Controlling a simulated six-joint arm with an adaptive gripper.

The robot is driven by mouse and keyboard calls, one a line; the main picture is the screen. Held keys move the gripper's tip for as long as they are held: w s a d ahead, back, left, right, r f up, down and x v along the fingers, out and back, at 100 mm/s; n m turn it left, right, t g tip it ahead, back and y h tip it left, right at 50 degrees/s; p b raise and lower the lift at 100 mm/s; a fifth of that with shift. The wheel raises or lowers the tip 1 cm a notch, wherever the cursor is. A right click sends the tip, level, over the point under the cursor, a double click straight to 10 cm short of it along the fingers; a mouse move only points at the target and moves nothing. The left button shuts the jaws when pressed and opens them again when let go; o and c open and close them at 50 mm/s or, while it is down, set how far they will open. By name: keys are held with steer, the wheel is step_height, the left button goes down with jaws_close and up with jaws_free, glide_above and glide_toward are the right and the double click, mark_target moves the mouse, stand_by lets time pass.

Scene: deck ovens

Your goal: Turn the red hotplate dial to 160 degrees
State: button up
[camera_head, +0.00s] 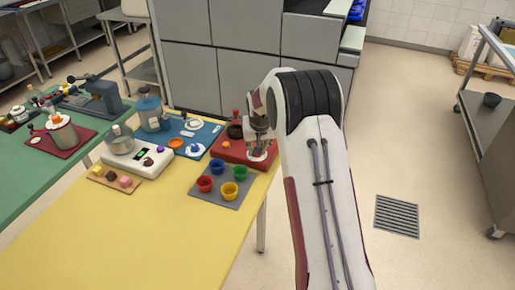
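The red hotplate (233,152) sits near the far right corner of the yellow table, with a dark pot (235,131) at its back left. At its right end is a white dial face (257,157). My gripper (258,150) points down over this dial face, and its fingers hide the knob and most of the markings. I cannot tell whether the fingers touch the knob, are open or are shut. The dial's angle cannot be read. A small orange button-like part (226,144) shows on the hotplate's left side.
A grey mat (220,196) with red, blue, yellow and green cups lies just in front of the hotplate. A blue station (180,138) with a blue pot and its own dial stands to the left, beside a white scale (137,160). The yellow table's front (120,240) is clear.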

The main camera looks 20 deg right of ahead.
steer(key=shift+a+f+m+g+h, duration=0.15)
steer(key=shift+m+g+h, duration=0.3)
steer(key=shift+m, duration=1.45)
steer(key=shift+s, duration=0.1)
steer(key=o, duration=1.1)
steer(key=shift+r+h, duration=0.25)
steer(key=shift+r, duration=0.3)
steer(key=v, duration=1.1)
steer(key=shift+s+f, duration=0.1)
steer(key=shift+s, duration=0.05)
